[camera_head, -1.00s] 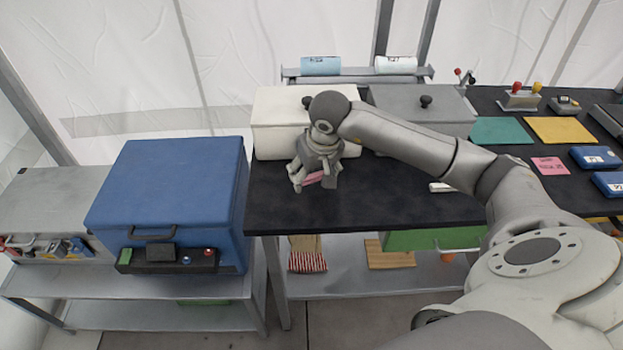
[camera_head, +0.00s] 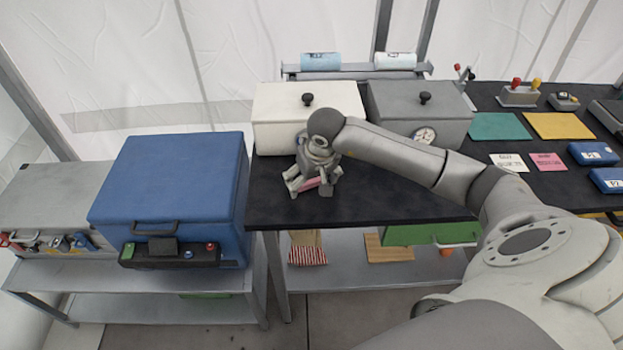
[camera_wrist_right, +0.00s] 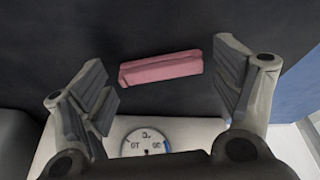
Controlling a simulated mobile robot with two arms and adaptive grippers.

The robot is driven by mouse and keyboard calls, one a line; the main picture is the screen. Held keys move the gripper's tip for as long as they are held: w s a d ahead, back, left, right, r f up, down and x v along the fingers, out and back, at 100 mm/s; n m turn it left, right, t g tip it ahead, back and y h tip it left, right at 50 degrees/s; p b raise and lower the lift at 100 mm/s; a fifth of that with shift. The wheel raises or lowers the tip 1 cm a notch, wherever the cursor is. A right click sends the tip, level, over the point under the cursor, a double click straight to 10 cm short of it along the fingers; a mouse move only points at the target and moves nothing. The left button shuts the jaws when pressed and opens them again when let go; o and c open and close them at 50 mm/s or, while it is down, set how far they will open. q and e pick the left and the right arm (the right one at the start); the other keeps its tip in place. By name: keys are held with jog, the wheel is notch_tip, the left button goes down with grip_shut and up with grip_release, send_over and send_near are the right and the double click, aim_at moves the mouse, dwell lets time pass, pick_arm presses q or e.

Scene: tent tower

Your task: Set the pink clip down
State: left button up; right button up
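The pink clip (camera_wrist_right: 160,68) is a small pink bar on the black tabletop in the right wrist view. It lies between the spread fingers of my right gripper (camera_wrist_right: 160,88), with a clear gap on both sides. In the head view the pink clip (camera_head: 312,183) is partly hidden by the fingers of my right gripper (camera_head: 311,190), which points down just in front of the white box. My right gripper is open and holds nothing. My left gripper is not in view.
The white box (camera_head: 275,136) with a dial stands close behind my gripper, and a grey box (camera_head: 385,110) beside it. The blue box (camera_head: 170,190) stands left of the table. The black tabletop (camera_head: 390,200) is clear to the right of my gripper. Cards lie farther right.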

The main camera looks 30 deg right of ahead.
dwell(0.3)
jog(key=shift+r+p, duration=0.25)
jog(key=shift+p, duration=0.05)
jog(key=b+v, duration=0.2)
jog(key=v, duration=0.9)
jog(key=shift+r, duration=0.4)
jog(key=shift+s, duration=0.15)
